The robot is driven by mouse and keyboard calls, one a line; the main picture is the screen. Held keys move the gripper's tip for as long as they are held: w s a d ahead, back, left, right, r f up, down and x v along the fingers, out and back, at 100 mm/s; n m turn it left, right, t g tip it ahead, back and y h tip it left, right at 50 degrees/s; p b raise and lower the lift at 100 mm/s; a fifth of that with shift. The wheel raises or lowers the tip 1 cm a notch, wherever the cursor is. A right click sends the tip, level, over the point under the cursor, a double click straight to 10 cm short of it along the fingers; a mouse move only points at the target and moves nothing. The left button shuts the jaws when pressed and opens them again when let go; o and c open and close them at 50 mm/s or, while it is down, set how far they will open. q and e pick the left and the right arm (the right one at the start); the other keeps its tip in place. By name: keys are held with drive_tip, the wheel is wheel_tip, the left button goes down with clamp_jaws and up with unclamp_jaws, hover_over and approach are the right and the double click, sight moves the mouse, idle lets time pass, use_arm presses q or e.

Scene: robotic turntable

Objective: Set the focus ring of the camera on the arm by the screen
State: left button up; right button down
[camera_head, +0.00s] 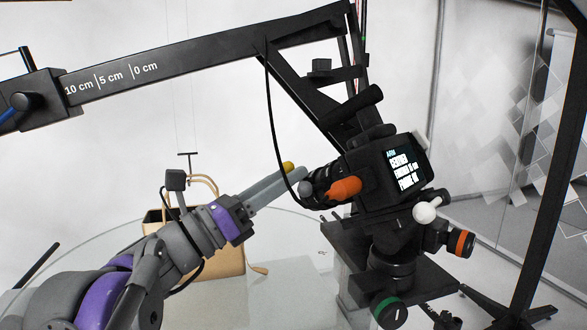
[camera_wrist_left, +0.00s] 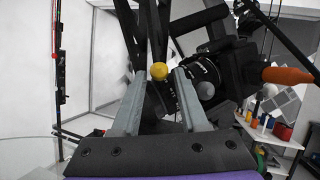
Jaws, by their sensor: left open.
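The black camera (camera_head: 382,178) hangs on the boom arm, with a lit screen (camera_head: 407,162) on its right side; the text is only partly readable. Its ribbed lens ring (camera_head: 318,181) faces left, and shows in the wrist view (camera_wrist_left: 206,72) right of the fingers. My left gripper (camera_head: 297,178) is open and empty, its grey fingers reaching up to the lens from the lower left. In the wrist view a yellow knob (camera_wrist_left: 158,71) shows between the fingertips (camera_wrist_left: 156,80); the right finger is close to the lens. I cannot tell whether they touch. My right gripper is not in view.
An orange handle (camera_head: 345,188) sticks out beside the lens. A black cable (camera_head: 272,120) hangs near my fingers. The boom (camera_head: 185,60) carries a centimetre scale. A tan bag (camera_head: 225,262) stands behind my arm at the glass table (camera_head: 100,240).

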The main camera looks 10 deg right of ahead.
use_arm(q)
drive_tip(key=shift+x, duration=1.05)
clamp_jaws()
idle(0.7)
